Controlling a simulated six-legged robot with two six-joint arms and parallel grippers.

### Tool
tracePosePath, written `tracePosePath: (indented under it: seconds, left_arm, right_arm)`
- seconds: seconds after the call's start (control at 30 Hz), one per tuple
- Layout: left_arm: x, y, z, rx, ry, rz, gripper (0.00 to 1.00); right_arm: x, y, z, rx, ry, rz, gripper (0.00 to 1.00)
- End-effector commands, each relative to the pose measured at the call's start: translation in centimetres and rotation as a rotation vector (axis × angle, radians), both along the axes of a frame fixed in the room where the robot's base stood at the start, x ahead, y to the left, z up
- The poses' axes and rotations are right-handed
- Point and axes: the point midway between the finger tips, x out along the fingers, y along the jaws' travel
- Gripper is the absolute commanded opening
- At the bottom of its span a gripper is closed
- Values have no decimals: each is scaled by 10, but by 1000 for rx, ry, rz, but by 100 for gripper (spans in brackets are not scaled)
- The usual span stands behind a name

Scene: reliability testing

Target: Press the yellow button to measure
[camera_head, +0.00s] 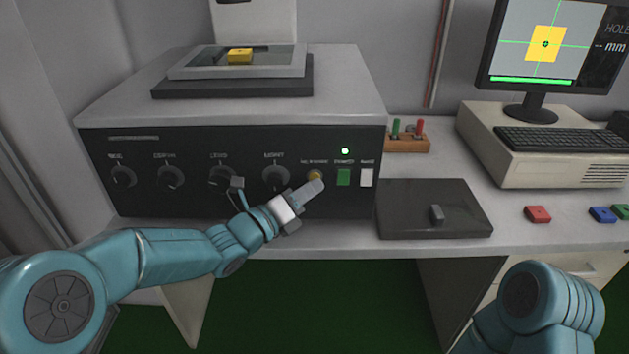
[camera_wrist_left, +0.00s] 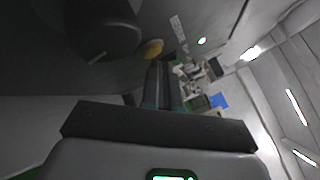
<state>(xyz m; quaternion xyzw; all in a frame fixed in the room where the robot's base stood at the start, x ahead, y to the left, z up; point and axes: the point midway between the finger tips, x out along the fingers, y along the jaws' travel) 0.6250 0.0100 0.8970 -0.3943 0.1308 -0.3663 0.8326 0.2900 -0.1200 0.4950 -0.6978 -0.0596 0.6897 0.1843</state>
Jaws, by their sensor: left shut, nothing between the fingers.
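The yellow button (camera_head: 316,174) is on the dark front panel of the measuring machine (camera_head: 230,150), left of a green switch (camera_head: 343,177). My left gripper (camera_head: 314,187) is shut and empty, its tip just in front of and below the button, covering part of it. I cannot tell whether it touches. In the left wrist view the yellow button (camera_wrist_left: 153,48) shows just beyond the shut fingers (camera_wrist_left: 163,85), slightly to their left. A yellow block (camera_head: 240,56) lies on the machine's stage. My right gripper is out of view; only part of that arm shows at the lower right.
Several dark knobs (camera_head: 275,177) line the panel left of the button, and a white switch (camera_head: 366,178) is at its right end. A dark box (camera_head: 434,209) with a small lever stands to the right. The monitor (camera_head: 548,44) shows a yellow square with a hole.

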Motion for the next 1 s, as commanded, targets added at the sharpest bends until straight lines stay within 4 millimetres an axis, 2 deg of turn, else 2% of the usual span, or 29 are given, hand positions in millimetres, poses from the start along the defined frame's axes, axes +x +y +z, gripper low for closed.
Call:
tracePosePath:
  seconds: [1.0]
  left_arm:
    - [7,0,0,0,0,-1,0]
  right_arm:
    - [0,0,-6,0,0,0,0]
